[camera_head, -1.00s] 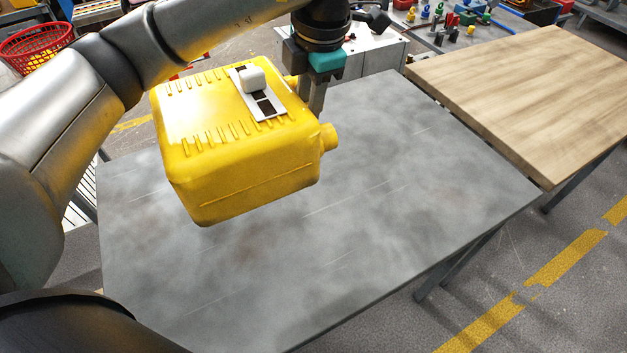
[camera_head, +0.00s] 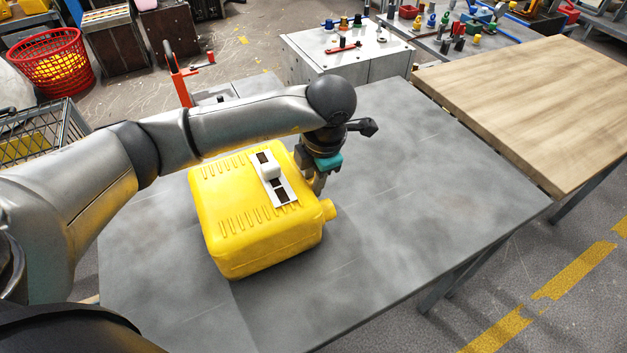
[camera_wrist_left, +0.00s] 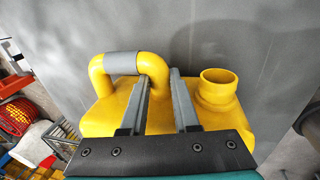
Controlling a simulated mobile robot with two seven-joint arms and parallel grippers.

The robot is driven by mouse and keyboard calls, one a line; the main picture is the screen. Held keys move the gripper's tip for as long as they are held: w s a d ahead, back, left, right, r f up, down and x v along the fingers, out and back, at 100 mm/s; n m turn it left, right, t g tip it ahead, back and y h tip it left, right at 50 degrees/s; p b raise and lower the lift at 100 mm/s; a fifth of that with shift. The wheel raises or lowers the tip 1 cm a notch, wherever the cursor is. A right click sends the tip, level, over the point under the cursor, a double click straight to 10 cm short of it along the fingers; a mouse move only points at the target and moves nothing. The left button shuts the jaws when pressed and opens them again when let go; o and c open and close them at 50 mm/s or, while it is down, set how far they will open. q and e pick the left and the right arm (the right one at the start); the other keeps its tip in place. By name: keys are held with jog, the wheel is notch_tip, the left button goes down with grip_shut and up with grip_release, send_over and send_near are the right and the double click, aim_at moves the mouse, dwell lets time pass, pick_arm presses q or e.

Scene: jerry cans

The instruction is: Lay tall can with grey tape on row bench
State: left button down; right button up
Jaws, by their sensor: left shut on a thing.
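The yellow can (camera_head: 265,235) is on its side over the grey bench top (camera_head: 400,200), with a broad ribbed face up and its spout toward the right. Its underside is low at the bench top; I cannot tell for sure whether it touches. A white and black label with a white block sits on the upper face. My left gripper (camera_head: 317,186) is at the can's spout end. In the left wrist view, the gripper (camera_wrist_left: 160,78) is shut on the can's handle (camera_wrist_left: 155,72), beside the grey tape (camera_wrist_left: 121,64). The open spout (camera_wrist_left: 218,84) is to the right.
A wooden table (camera_head: 540,100) stands to the right behind the bench. A grey cabinet (camera_head: 350,60) with small items is behind it. A red basket (camera_head: 50,62) and a wire cart (camera_head: 40,135) are at the left. The bench's right half is clear.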

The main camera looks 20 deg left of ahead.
pick_arm(q)
jog(key=shift+f, duration=0.2)
jog(key=c, duration=0.7)
grip_release()
jog(key=shift+o, duration=0.2)
jog(key=p+v, duration=0.1)
jog(key=v, duration=1.1)
jog(key=shift+w+r, duration=0.1)
